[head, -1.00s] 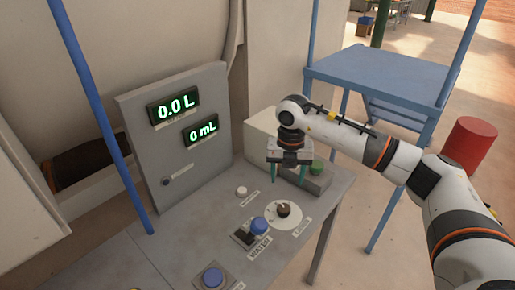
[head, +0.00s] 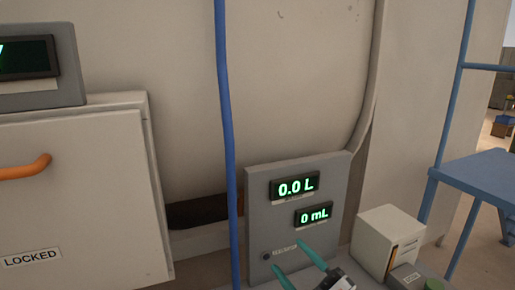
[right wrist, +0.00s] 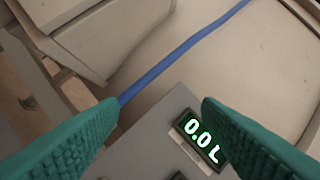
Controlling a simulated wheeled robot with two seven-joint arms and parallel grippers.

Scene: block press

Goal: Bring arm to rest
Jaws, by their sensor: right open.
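My right gripper (head: 296,262) shows at the bottom of the head view, its two green fingers apart with nothing between them. It is in front of the lower part of the grey control panel (head: 257,208), whose displays read 0.0 L (head: 295,187) and 0 mL (head: 314,215). In the right wrist view the green fingers (right wrist: 160,110) are spread wide, with the 0.0 L display (right wrist: 201,139) behind the right finger. Most of my right arm is below the head view. My left gripper does not show.
A cabinet labelled LOCKED with an orange handle (head: 25,166) is at the left. A small pale box (head: 385,238) is right of the panel. A blue platform (head: 480,178) is at the far right.

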